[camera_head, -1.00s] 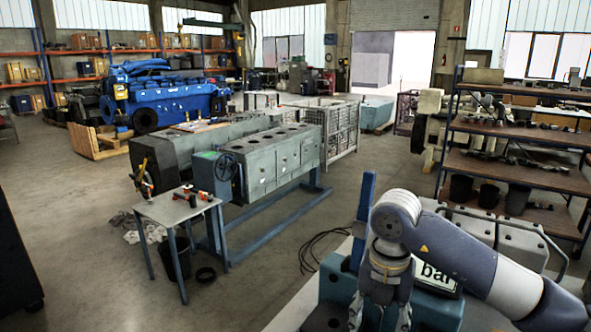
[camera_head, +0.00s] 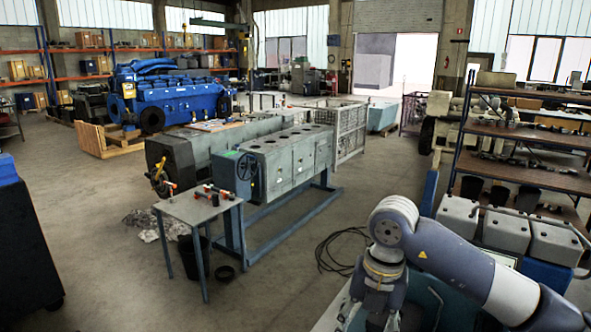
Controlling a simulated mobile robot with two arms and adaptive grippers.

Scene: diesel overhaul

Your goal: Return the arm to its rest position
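My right arm (camera_head: 440,250) comes in from the lower right, bends at a grey rounded joint and points down. My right gripper (camera_head: 372,320) is at the bottom edge, with its tips cut off. Its visible finger parts stand apart, and nothing shows between them. It hangs in front of a teal surface at the bottom edge. My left arm and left gripper are not in view.
A small grey table (camera_head: 197,207) with red-and-black parts stands left of centre, before a long grey engine block (camera_head: 284,163) on a blue stand. A brown shelf rack (camera_head: 525,133) and grey covers (camera_head: 505,230) are at right.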

